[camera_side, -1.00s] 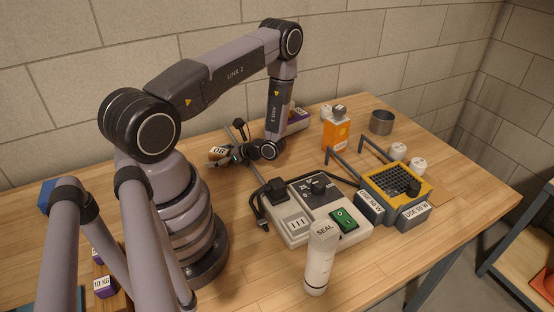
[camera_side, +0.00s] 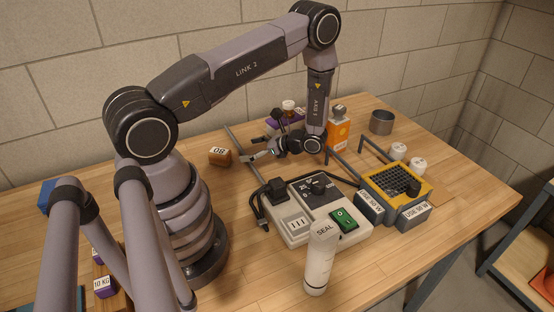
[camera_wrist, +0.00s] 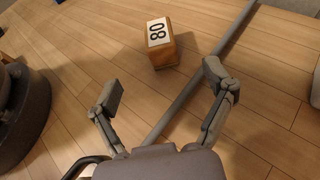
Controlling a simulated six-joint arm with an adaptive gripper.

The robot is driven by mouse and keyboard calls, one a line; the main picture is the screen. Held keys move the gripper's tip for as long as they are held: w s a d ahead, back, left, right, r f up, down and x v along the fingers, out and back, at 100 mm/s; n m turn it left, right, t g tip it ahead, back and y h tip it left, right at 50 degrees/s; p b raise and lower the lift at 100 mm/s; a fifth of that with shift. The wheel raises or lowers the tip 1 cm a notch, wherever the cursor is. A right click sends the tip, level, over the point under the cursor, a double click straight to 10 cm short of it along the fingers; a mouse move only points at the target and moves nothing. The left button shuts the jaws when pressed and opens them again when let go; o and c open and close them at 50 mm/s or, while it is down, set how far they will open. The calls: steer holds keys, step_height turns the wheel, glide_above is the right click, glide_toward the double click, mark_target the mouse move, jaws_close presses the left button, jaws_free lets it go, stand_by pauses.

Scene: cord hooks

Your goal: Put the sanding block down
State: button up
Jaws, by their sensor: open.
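The sanding block (camera_side: 220,156) is a small brown block with a white label reading 80. It rests on the wooden table behind my arm's base, left of a thin grey rod. In the wrist view the sanding block (camera_wrist: 160,44) sits beyond the fingertips, with bare table around it. My gripper (camera_side: 262,150) is open and empty, to the right of the block and apart from it. In the wrist view the two fingers of my gripper (camera_wrist: 165,84) are spread wide, with the rod passing below them.
The grey rod (camera_side: 243,158) runs along the table beside the block. A grey power unit (camera_side: 315,208) with a green switch stands in front. A white SEAL tube (camera_side: 319,262), an orange bottle (camera_side: 337,131) and a yellow-framed grid (camera_side: 398,182) are nearby. Table left of the block is clear.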

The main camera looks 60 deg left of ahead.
steer(key=w+d+r+n+t+h, duration=0.1)
steer(key=d+r+n+t+h, duration=0.2)
steer(key=r, duration=0.8)
steer(key=w+d+r+n+t+h, duration=0.1)
steer(key=w+d+r+n+t, duration=0.3)
steer(key=r, duration=0.6)
steer(key=s+d+r+n+t+h, duration=0.2)
steer(key=s+d+r+t+h, duration=0.3)
steer(key=s+d+r+t, duration=0.3)
steer(key=s+d+r, duration=0.4)
steer(key=s+r, duration=0.2)
steer(key=r, duration=0.1)
steer(key=shift+s+d, duration=0.15)
steer(key=shift+s, duration=0.15)
